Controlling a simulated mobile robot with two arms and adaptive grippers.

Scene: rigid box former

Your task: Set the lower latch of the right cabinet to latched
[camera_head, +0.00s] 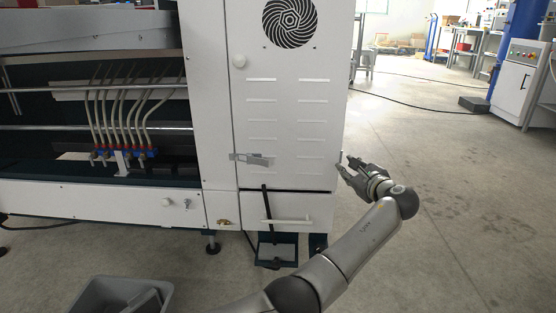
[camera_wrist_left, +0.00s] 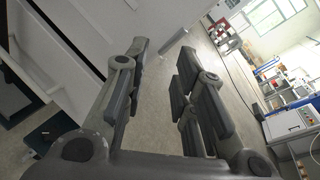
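The white right cabinet (camera_head: 290,130) has a round fan vent and louvre slots on its door. A metal latch (camera_head: 251,158) sits low on the door's left edge, its strip lying roughly level. I cannot tell whether it is fastened. My left gripper (camera_head: 345,166) is just beside the cabinet's lower right edge, away from that latch. In the left wrist view the gripper (camera_wrist_left: 162,58) is open with nothing between its fingers. A small silver strip (camera_wrist_left: 174,41) shows beyond the fingertips near the cabinet edge. My right gripper is not in view.
A drawer front with a handle (camera_head: 280,221) is below the door. An open machine bay with hoses (camera_head: 120,110) is at left. A grey bin (camera_head: 125,296) stands in front.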

